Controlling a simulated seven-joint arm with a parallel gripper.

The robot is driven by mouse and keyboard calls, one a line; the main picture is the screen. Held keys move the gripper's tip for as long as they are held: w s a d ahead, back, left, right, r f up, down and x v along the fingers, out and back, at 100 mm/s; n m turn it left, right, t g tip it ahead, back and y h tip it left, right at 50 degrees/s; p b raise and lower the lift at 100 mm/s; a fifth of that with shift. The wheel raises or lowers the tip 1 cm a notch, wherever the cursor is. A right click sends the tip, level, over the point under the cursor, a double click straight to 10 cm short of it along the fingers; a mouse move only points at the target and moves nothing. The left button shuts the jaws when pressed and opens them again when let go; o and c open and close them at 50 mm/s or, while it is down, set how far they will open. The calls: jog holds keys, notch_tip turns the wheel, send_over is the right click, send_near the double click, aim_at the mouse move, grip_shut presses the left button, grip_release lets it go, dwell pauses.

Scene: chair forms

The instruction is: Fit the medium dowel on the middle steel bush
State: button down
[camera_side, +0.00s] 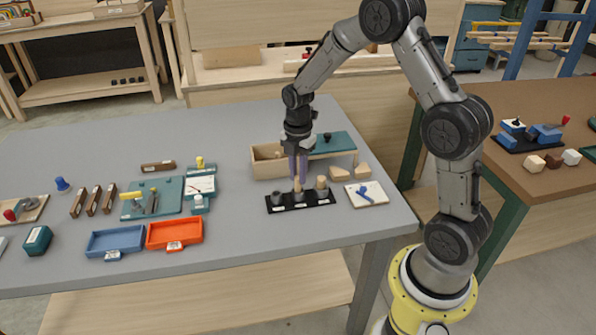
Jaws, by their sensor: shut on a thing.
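A black base strip (307,204) on the grey table carries a row of three steel bushes. The left bush (277,196) looks empty. A pale wooden dowel (321,182) stands at the right bush. My gripper (299,166) points straight down over the middle of the strip, with its purple fingers shut on the medium dowel (297,184). This dowel is upright and in line with the middle bush (299,196). At this size I cannot tell whether it is above the bush, touching it or seated on it.
Close behind the strip is an open wooden box (268,168) beside a teal board (333,143). Wooden blocks (342,173) and a white plate with a blue part (367,194) lie to the right. Blue (115,241) and orange (174,234) trays sit front left. The table in front of the strip is clear.

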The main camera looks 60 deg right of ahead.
jog(key=shift+f, duration=0.75)
jog(key=shift+c, duration=0.6)
grip_release()
jog(key=shift+r, duration=0.1)
jog(key=shift+r, duration=3.4)
